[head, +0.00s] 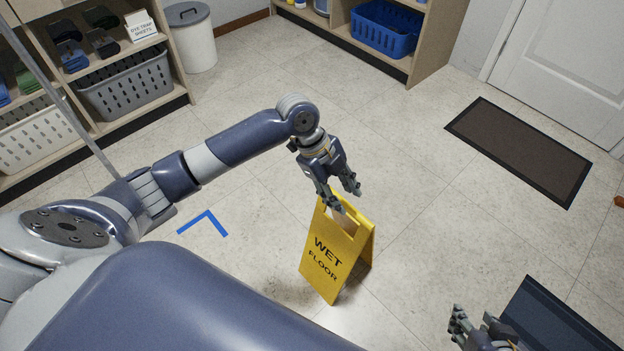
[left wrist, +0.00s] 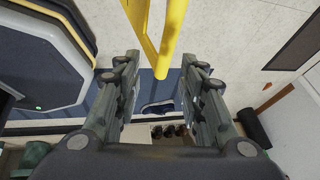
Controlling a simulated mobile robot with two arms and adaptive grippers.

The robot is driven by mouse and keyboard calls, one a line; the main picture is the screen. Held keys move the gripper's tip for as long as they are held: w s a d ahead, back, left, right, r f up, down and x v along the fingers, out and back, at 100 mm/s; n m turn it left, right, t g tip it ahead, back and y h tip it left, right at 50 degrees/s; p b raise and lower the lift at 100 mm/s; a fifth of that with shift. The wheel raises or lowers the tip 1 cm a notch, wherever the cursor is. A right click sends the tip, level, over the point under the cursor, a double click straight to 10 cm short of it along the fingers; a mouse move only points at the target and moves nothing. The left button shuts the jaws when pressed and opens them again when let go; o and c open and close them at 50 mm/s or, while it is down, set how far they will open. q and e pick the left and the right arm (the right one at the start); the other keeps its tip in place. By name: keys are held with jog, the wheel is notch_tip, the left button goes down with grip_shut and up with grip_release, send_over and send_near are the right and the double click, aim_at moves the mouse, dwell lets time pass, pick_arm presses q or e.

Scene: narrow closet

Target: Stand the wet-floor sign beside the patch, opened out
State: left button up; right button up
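The yellow wet-floor sign (head: 325,268) stands upright on the tiles in the head view, its two panels spread apart at the bottom. My left gripper (head: 341,199) is just above the sign's top, fingers spread. In the left wrist view, a yellow part of the sign (left wrist: 150,35) shows beyond the gap between the open fingers (left wrist: 158,85); I cannot tell whether they touch it. A pale, shiny patch (head: 352,322) shows on the floor at the sign's near foot. My right gripper (head: 483,330) is at the bottom edge, partly cut off, its opening unclear.
A blue corner mark (head: 205,222) lies on the floor left of the sign. A dark doormat (head: 520,150) lies by the white door (head: 565,65). Shelves with baskets (head: 125,84) and a white bin (head: 192,40) stand at the back left. Floor between sign and mat is clear.

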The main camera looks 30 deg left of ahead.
pick_arm(q)
jog(key=s+d+f+n+t, duration=0.3)
jog(key=s+d+n, duration=0.4)
jog(key=s+a+r+n+t+y, duration=0.2)
jog(key=s+a+n, duration=0.5)
jog(key=n, duration=0.5)
jog(key=a+t+y, duration=0.1)
jog(key=a+y, duration=0.1)
jog(key=shift+s+a+t, duration=0.3)
jog(key=shift+a, duration=0.1)
jog(key=shift+c, duration=0.4)
